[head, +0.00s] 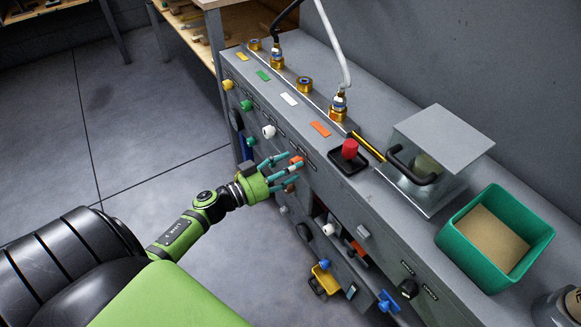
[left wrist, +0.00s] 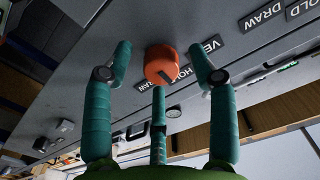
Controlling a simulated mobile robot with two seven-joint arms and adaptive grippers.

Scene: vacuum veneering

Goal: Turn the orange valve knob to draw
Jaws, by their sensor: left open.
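The orange valve knob (left wrist: 160,64) is on the grey front panel, between the fingers of my left gripper (left wrist: 163,75) in the left wrist view. A dark mark shows on its face; I cannot tell which setting it points to. In the head view the orange knob (head: 296,160) shows only partly behind the fingers. My left gripper (head: 286,171) is open, its teal fingers spread around the knob, with no clear grip on it. A label (left wrist: 212,47) beside the knob is partly hidden by a finger. My right gripper is in neither view.
Yellow (head: 228,85), green (head: 247,105) and white (head: 269,131) knobs line the same panel. A red button (head: 349,149), a lidded clear box (head: 430,165) and a green bin (head: 463,255) are on top. Blue and yellow items (head: 322,277) stick out low on the front.

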